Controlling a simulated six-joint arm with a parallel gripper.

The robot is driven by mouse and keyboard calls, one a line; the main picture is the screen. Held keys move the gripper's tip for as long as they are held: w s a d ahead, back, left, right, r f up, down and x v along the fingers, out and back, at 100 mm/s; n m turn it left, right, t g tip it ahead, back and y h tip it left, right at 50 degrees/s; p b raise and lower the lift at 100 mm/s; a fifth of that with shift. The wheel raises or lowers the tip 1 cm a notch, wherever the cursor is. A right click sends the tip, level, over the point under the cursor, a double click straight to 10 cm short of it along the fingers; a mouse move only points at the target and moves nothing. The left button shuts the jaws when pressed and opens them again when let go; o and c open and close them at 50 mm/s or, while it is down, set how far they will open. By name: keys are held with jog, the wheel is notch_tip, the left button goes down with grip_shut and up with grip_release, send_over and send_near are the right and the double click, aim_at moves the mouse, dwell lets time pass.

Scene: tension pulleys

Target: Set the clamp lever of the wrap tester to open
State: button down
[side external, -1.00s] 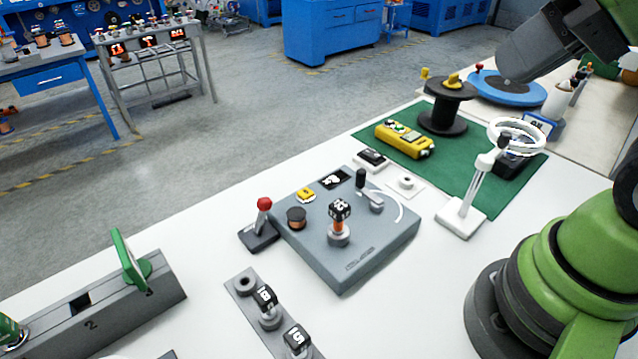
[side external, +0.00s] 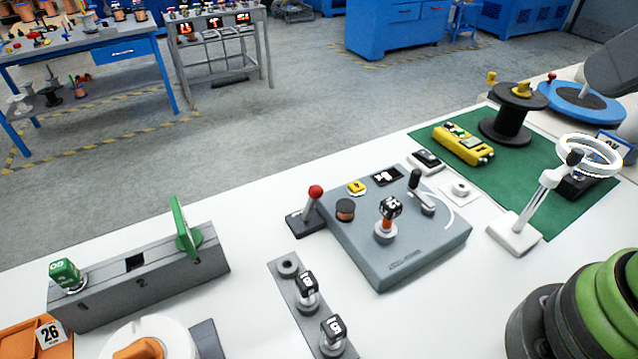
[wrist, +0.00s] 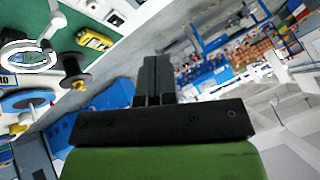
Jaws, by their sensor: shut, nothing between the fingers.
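The wrap tester appears to be the grey box (side external: 400,245) on the white bench in the side external view. A red-knobbed lever (side external: 312,205) stands on a dark base at its left side, tilted slightly right. A black-knobbed lever (side external: 420,195) sits on its top right beside a white arc. I cannot tell for sure which is the clamp lever, nor read its setting. A numbered black-topped part (side external: 388,215) stands upright on the box. My gripper (wrist: 157,62) is shut and empty in the wrist view, away from the box. Its fingers are outside the side view.
A rail with numbered parts (side external: 307,290) lies in front of the box. A grey block with a green plate (side external: 140,285) stands left. A white stand with a ring (side external: 515,230), a yellow device (side external: 462,145) and a black spool (side external: 507,125) are to the right.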

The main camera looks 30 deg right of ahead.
aim_at(318, 187)
jog(key=c, duration=1.8)
grip_release()
jog(key=o, duration=0.4)
jog(key=shift+w, duration=0.1)
jog(key=shift+o, duration=0.6)
jog(key=shift+w+a+g, duration=0.15)
jog(key=shift+w+g, duration=0.15)
jog(key=w+a+f+m+g+y, duration=0.2)
jog(key=w+f+m+g+y, duration=0.1)
jog(key=w, duration=0.4)
jog(key=w+a+f+m+g+y, duration=0.2)
jog(key=w+f+m+g, duration=0.1)
jog(key=w, duration=0.4)
jog(key=w+f+m+y, duration=0.2)
jog(key=w+f, duration=0.1)
jog(key=f, duration=0.2)
jog(key=w+a+f+m+y, duration=0.1)
jog(key=w+f+m+y, duration=0.1)
jog(key=f, duration=0.3)
jog(key=w+f+m+y, duration=0.2)
jog(key=w+f+m, duration=0.1)
jog(key=f+m, duration=0.1)
jog(key=shift+w+a+f+g, duration=0.1)
jog(key=shift+w+f+g, duration=0.05)
jog(key=shift+f, duration=0.3)
jog(key=shift+w+a+f+g, duration=0.1)
jog(key=shift+w+f+g, duration=0.05)
jog(key=shift+f, duration=0.3)
jog(key=x, duration=1)
jog(key=shift+r, duration=0.1)
